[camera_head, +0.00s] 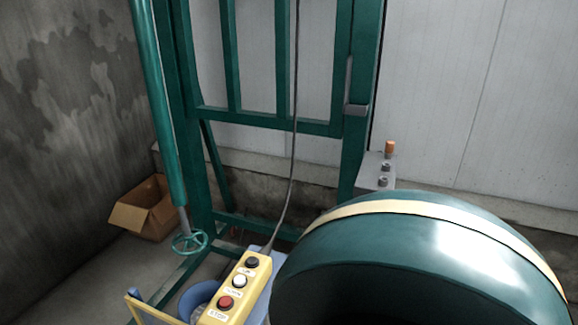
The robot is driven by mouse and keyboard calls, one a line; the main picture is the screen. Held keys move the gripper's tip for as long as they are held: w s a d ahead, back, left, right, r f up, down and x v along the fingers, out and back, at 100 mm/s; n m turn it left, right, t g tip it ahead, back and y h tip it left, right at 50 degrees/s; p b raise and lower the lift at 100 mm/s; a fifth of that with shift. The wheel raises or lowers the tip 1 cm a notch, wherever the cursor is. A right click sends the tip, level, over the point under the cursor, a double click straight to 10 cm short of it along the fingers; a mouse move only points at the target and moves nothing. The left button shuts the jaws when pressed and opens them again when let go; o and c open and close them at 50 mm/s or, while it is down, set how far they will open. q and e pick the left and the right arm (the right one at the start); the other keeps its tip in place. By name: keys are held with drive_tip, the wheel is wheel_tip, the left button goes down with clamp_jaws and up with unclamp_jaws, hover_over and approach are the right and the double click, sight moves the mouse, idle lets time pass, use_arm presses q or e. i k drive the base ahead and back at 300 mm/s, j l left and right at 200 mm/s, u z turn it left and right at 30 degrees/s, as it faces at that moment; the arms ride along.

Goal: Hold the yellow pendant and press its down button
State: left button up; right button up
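The yellow pendant (246,286) hangs at the bottom centre of the head view on a dark cable (291,170) that runs up out of the picture. It is tilted, with its top end leaning to the right. The lower end of the pendant is near the bottom edge. Neither of my grippers can be made out in this view.
A large dark green drum with a cream band (400,208) fills the lower right, close beside the pendant. A green frame (362,120) stands behind. A green handwheel (189,242) and an open cardboard box (143,212) are at the left. A blue round thing (196,296) is left of the pendant.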

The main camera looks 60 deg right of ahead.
sight(240, 280)
drive_tip(key=k+l, duration=0.15)
drive_tip(key=l, duration=0.2)
drive_tip(key=k+l, duration=0.35)
drive_tip(key=l, duration=0.3)
drive_tip(key=k+l, duration=0.15)
drive_tip(key=l, duration=0.2)
